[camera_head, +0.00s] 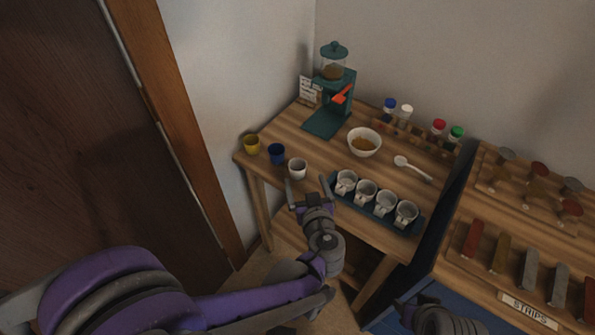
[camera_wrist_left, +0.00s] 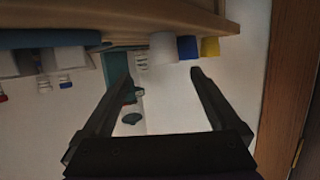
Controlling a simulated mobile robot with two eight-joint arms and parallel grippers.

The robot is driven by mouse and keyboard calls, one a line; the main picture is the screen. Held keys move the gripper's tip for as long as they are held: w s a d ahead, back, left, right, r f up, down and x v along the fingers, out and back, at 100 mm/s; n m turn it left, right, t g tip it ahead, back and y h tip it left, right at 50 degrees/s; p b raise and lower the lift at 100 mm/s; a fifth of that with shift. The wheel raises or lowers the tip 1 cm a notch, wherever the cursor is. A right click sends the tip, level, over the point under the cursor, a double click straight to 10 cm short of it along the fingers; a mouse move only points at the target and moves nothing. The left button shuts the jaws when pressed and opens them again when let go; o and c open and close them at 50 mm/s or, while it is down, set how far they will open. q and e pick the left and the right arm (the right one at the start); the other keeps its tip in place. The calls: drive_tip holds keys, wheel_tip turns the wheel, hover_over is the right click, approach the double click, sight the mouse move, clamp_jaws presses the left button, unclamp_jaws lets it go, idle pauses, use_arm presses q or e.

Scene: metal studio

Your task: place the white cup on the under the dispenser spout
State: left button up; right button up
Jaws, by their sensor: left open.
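The white cup (camera_head: 297,168) stands upright near the front edge of the wooden table, at the right end of a row with a blue cup (camera_head: 276,153) and a yellow cup (camera_head: 252,144). The teal dispenser (camera_head: 335,92) stands at the back, with an orange-red lever and a bare base plate (camera_head: 326,123) under its spout. My left gripper (camera_head: 306,188) is open and empty just in front of the white cup, apart from it. In the left wrist view, upside down, the white cup (camera_wrist_left: 163,46) lies beyond the open fingers (camera_wrist_left: 160,75).
A blue tray (camera_head: 416,226) with several white mugs is right of my left gripper. A bowl (camera_head: 364,142), a white spoon (camera_head: 412,168) and several capped jars stand behind. A second table with strips (camera_head: 485,262) is at right. A dark part of my right arm (camera_head: 437,316) shows below.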

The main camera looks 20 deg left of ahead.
sight(296, 161)
use_arm(q)
drive_tip(key=x, duration=0.7)
drive_tip(key=shift+s+a+r+b, duration=0.1)
drive_tip(key=shift+a+b, duration=0.25)
drive_tip(key=shift+b, duration=0.05)
drive_tip(key=c, duration=1.5)
